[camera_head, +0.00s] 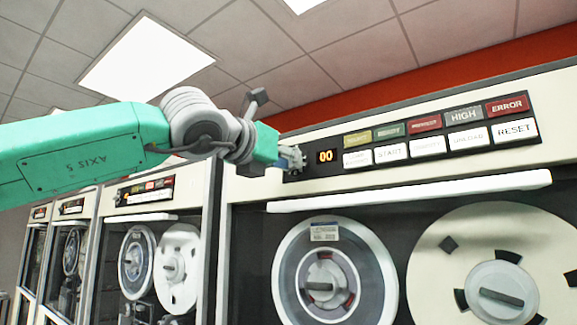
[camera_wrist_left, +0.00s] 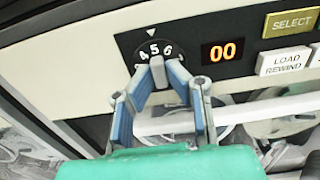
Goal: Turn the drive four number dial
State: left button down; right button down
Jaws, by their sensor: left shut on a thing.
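The numerals 4, 5 and 6 show, and the 5 is nearest the white triangle mark above. A grey knob (camera_wrist_left: 157,68) stands out from its middle. My left gripper (camera_wrist_left: 158,80) is shut on this knob, with a blue-padded finger on each side. In the head view my left gripper (camera_head: 291,158) is at the left end of the nearest drive's button panel and hides most of the dial. My right gripper is not in view.
An orange display reading 00 (camera_head: 326,156) is just right of the dial. Rows of buttons, including START (camera_head: 391,153) and RESET (camera_head: 514,130), continue to the right. A white ledge (camera_head: 410,189) juts out below, above the tape reels (camera_head: 335,272). Other drives (camera_head: 150,245) stand at left.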

pick_arm(q)
jog(key=shift+a+r, duration=0.25)
jog(key=shift+r, duration=0.2)
jog(key=c, duration=1.6)
grip_release()
jog(key=shift+d+f, duration=0.1)
jog(key=shift+f, duration=0.1)
jog(key=v, duration=1.2)
jog(key=shift+w+d+f, duration=0.1)
jog(key=shift+f, duration=0.05)
